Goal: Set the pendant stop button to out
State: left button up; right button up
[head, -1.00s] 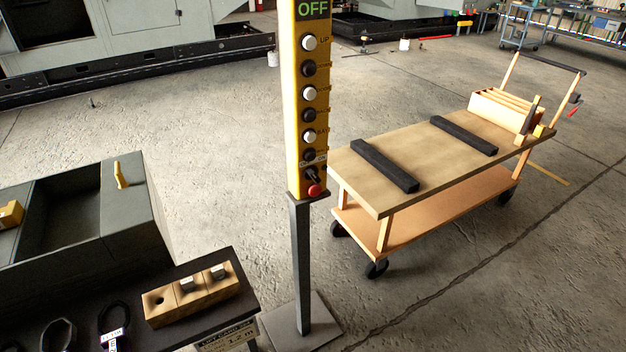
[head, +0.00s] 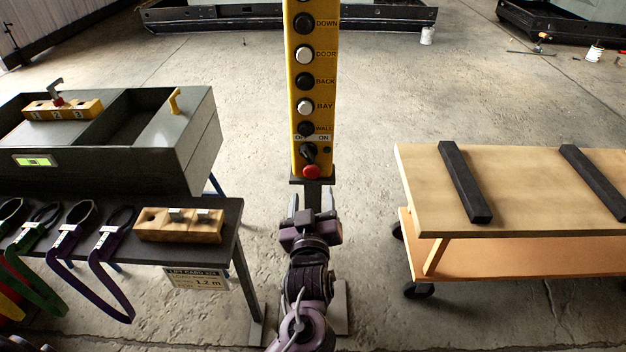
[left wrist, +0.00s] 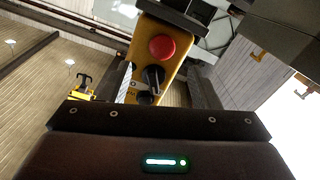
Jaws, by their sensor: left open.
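The yellow pendant (head: 298,120) stands upright on a grey post, with a column of black and white buttons. The red stop button (head: 311,172) is at its bottom end, just below a black rotary switch (head: 308,153) marked ON on one side. Whether the button is pushed in or out I cannot tell. My left gripper (head: 312,196) is open and empty, just below the button, with its fingers pointing toward the pendant. In the left wrist view the red button (left wrist: 161,47) and black switch (left wrist: 152,77) show between the fingers, apart from them. My right gripper is not in view.
A dark table (head: 222,238) with slings, a wooden block (head: 180,232) and a grey open case (head: 205,150) stands at left. A wooden cart (head: 415,190) with black bars stands at right. Open floor lies between them around the post.

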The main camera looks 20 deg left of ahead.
aim_at(311, 174)
pick_arm(q)
jog(key=p+x, duration=0.1)
jog(key=x, duration=0.4)
jog(key=shift+w+a, duration=0.2)
jog(key=shift+w, duration=0.4)
jog(key=shift+w+a, duration=0.15)
jog(key=shift+w, duration=0.15)
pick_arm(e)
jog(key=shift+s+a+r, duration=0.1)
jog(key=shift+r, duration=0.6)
